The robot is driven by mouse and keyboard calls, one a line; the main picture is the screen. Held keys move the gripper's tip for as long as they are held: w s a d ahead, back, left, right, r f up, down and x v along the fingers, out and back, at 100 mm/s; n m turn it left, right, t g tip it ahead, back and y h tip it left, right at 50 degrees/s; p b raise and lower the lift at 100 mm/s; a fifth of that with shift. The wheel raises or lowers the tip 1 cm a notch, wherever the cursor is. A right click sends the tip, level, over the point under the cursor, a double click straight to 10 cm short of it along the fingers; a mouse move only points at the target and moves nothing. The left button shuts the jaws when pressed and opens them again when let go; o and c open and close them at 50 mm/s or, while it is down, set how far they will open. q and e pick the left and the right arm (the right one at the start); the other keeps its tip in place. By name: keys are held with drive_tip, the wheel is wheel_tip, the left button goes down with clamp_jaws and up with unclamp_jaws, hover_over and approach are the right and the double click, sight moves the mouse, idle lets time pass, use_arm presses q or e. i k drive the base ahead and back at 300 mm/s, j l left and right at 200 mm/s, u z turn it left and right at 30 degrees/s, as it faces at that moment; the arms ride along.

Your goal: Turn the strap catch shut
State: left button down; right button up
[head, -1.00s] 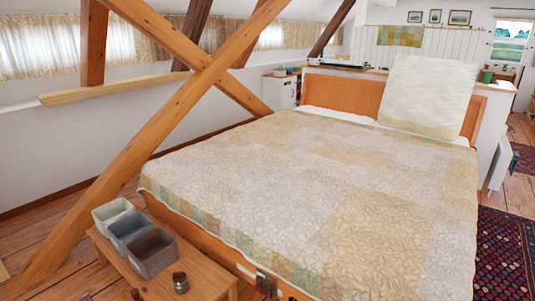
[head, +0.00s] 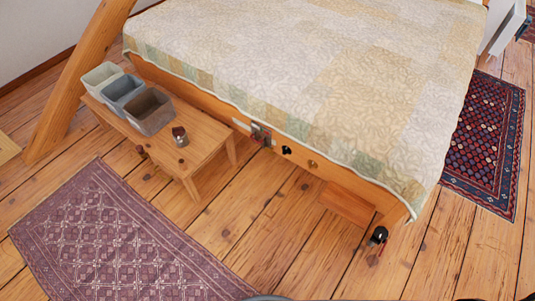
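What looks like the strap catch (head: 261,133) is a small grey metal fitting with a reddish part, on the wooden foot rail of the bed (head: 330,172). A pale strip (head: 241,125), perhaps the strap, lies along the rail just left of it. The catch is too small to tell whether it is turned open or shut. Neither of my grippers shows in the head view.
A low wooden bench (head: 208,140) stands left of the catch, holding several open bins (head: 150,112) and a small metal item (head: 180,136). A black object (head: 378,235) is near the bed's front corner. A purple rug (head: 115,235) lies in front; bare floor (head: 270,225) lies before the catch.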

sight(266, 149)
drive_tip(key=i+j+z, duration=0.1)
drive_tip(key=j, duration=0.25)
drive_tip(key=i+j+z, duration=0.1)
drive_tip(key=i+j, duration=0.2)
drive_tip(key=i+j+z, duration=0.1)
drive_tip(key=j, duration=0.4)
drive_tip(key=i, duration=0.05)
